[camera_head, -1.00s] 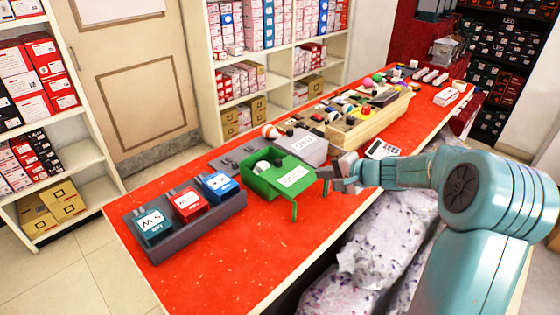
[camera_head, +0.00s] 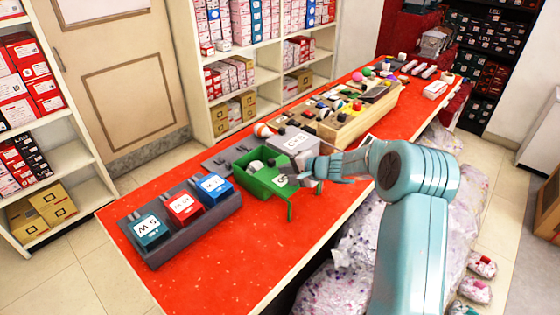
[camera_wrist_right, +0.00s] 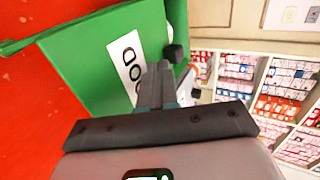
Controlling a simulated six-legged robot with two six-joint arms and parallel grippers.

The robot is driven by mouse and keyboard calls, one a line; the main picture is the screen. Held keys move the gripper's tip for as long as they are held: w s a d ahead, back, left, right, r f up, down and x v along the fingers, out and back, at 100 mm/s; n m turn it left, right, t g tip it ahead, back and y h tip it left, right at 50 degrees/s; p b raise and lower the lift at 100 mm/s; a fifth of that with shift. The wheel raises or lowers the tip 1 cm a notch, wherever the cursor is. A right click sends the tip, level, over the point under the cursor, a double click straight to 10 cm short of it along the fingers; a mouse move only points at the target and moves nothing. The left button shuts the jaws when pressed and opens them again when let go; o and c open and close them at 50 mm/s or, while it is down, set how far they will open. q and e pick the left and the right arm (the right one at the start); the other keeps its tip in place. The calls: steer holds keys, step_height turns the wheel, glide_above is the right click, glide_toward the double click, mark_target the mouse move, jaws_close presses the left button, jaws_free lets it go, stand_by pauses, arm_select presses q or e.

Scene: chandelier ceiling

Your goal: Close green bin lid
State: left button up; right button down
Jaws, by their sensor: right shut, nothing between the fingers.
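The green bin (camera_head: 243,179) stands open on the red table, with a pale round item visible inside. Its green lid (camera_head: 290,207) is swung out at the bin's front right, with thin green edges or arms sticking out toward the table edge. My right gripper (camera_head: 308,174) is shut and empty, at the right side of the bin by its white label. In the right wrist view the gripper's fingers (camera_wrist_right: 158,85) lie close in front of the labelled green panel (camera_wrist_right: 90,65) and cover part of the label. I cannot tell whether they touch. My left gripper is not in view.
A grey bin (camera_head: 295,142) stands just behind the green one. A rack with teal, red and blue bins (camera_head: 182,205) is to the left. A wooden tray (camera_head: 350,122) of small items lies farther back. The red tabletop (camera_head: 220,255) in front is clear.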

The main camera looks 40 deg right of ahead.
steer(key=shift+w+a+r+p, duration=0.15)
steer(key=shift+w+p, duration=0.3)
steer(key=shift+w, duration=0.9)
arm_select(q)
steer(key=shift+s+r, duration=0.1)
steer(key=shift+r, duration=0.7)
arm_select(e)
steer(key=w, duration=0.6)
steer(key=w+a+p, duration=0.1)
steer(key=w, duration=0.3)
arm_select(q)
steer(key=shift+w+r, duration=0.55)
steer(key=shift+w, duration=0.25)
arm_select(e)
steer(key=shift+w+r, duration=0.1)
steer(key=shift+w, duration=0.05)
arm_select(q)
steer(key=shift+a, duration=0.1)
arm_select(e)
steer(key=shift+r, duration=0.1)
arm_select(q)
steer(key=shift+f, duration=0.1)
